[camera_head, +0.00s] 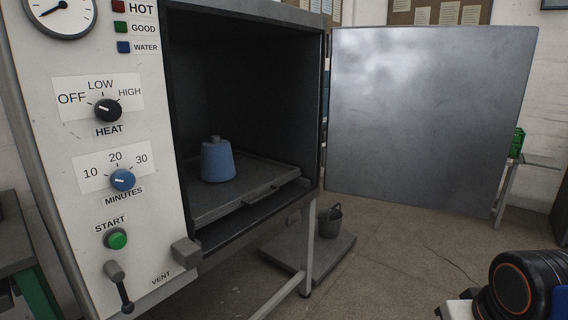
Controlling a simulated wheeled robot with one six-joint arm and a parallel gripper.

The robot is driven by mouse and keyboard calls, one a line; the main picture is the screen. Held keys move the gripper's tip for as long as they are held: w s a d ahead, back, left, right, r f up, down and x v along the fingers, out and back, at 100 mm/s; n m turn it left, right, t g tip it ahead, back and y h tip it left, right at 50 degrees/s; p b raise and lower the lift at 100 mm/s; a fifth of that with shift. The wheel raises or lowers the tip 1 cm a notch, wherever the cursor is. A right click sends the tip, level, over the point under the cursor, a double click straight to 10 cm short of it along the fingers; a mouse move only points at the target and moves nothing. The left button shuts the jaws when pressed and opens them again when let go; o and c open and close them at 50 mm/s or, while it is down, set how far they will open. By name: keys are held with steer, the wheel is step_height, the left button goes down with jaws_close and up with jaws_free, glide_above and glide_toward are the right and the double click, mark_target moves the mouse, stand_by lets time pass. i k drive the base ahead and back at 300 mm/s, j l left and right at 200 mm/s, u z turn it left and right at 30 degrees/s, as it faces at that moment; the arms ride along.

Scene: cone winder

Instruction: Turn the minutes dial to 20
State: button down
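The blue minutes dial (122,180) sits on the white control panel (60,215) at the left, below the printed numbers 10, 20 and 30. Its small white mark lies on the left side of the knob, toward the 10. Nothing touches the dial. My gripper is not in view; only a dark part of my arm with an orange ring shows at the lower right, far from the panel.
Above is the black heat dial (107,109); below are the green start button (116,239) and vent lever (119,287). The cabinet's door (430,110) stands open to the right. A blue cone (217,161) stands on the tray (205,205) inside.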

mark_target(123, 180)
steer(key=u, duration=1.45)
